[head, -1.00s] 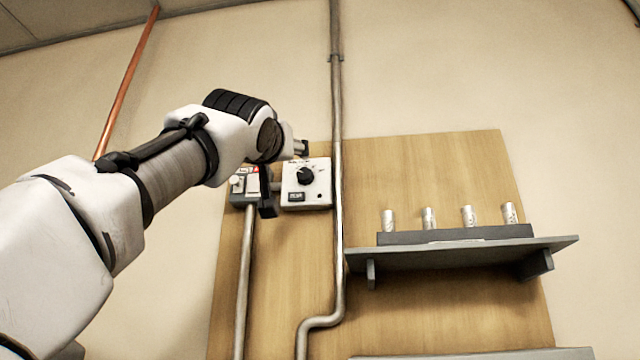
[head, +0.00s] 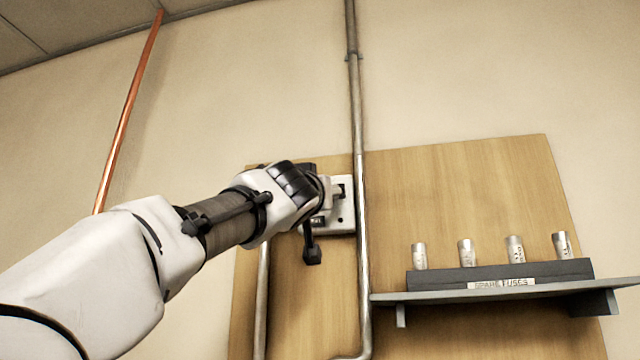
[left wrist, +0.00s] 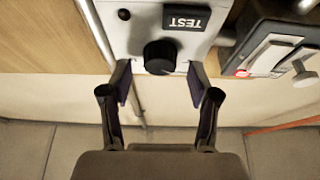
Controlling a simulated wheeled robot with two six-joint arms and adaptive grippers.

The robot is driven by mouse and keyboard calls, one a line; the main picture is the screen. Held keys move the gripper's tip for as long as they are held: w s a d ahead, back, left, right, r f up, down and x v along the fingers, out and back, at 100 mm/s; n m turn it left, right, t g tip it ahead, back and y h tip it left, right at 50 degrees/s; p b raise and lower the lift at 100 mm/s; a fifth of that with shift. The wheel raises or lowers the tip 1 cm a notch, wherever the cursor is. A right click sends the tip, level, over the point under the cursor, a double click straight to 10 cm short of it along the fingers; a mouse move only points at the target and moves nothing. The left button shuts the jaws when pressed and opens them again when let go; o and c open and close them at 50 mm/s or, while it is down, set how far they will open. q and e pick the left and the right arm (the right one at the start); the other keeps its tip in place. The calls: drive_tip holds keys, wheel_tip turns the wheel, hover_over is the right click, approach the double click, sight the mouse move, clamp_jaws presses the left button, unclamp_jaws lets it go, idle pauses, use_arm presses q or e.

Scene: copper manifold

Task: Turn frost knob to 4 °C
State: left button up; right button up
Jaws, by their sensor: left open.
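The white control box (head: 343,222) is on the wooden board in the head view, mostly hidden behind my left arm. In the left wrist view the box (left wrist: 140,38) appears upside down, with a TEST label (left wrist: 186,18) and a round black knob (left wrist: 160,57). My left gripper (left wrist: 158,80) is open, with one finger on each side of the knob's lower edge. I cannot tell whether the fingers touch it. The knob's pointer and scale cannot be read. My right gripper is in neither view.
A grey switch box (left wrist: 275,50) with a lever stands right beside the control box in the left wrist view. A metal conduit (head: 362,180) runs just right of it in the head view. A shelf (head: 480,294) with several fuses (head: 515,249) is farther right.

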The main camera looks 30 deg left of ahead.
use_arm(q)
drive_tip(key=shift+s, duration=0.1)
drive_tip(key=shift+w+f, duration=0.15)
drive_tip(key=shift+w, duration=0.2)
drive_tip(key=c, duration=1.2)
drive_tip(key=shift+o, duration=0.2)
drive_tip(key=shift+m, duration=0.3)
drive_tip(key=shift+a+m+h, duration=0.1)
drive_tip(key=shift+m+h, duration=0.95)
drive_tip(key=shift+m, duration=0.85)
drive_tip(key=shift+a+m+h, duration=0.1)
drive_tip(key=shift+m+h, duration=0.95)
drive_tip(key=shift+m, duration=0.85)
drive_tip(key=shift+d, duration=0.1)
